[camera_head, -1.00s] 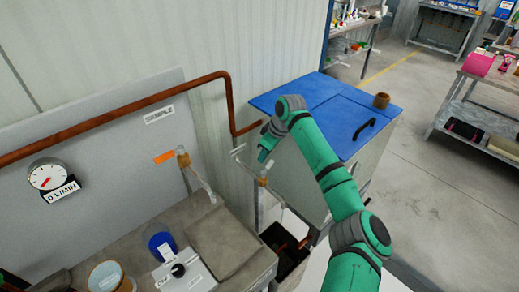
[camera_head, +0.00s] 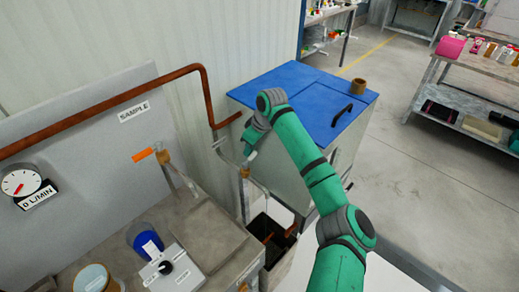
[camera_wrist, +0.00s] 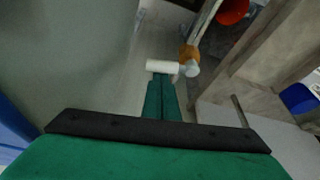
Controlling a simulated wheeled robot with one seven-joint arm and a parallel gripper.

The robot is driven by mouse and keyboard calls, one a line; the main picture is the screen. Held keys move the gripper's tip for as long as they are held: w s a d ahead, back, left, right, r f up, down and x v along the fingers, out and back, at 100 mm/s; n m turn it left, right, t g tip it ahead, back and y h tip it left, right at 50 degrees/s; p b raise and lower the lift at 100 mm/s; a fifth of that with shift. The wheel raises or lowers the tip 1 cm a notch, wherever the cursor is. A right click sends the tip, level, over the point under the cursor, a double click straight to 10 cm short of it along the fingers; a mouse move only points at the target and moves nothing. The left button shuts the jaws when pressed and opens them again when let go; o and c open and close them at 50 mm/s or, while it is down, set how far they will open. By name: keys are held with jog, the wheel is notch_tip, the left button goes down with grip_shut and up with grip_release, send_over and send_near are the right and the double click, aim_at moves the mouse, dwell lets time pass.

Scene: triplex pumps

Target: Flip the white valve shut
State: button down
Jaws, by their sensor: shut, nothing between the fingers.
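The white valve handle (camera_wrist: 164,66) is a short white cylinder beside a brass valve body (camera_wrist: 188,54) in the wrist view. My gripper (camera_wrist: 162,79) is shut and empty, with its green fingertips right at the handle; whether they touch it I cannot tell. In the head view the brass body (camera_head: 245,172) sits on a thin vertical pipe below my gripper (camera_head: 249,148). The white handle (camera_head: 252,156) shows there only as a small pale patch, partly hidden by the gripper.
A second valve with an orange handle (camera_head: 142,155) stands on the left by the SAMPLE sign (camera_head: 134,111). A copper pipe (camera_head: 205,85) runs along the wall. A blue-topped cabinet (camera_head: 300,95) stands behind my arm. An open bin (camera_head: 268,235) is below the valve.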

jog(key=shift+d+m+t, duration=0.3)
jog(key=shift+m, duration=0.7)
jog(key=shift+s+d, duration=0.1)
jog(key=shift+d, duration=0.15)
jog(key=shift+a, duration=0.15)
jog(key=shift+a, duration=0.2)
notch_tip(320, 180, up, 10)
jog(key=shift+d, duration=0.15)
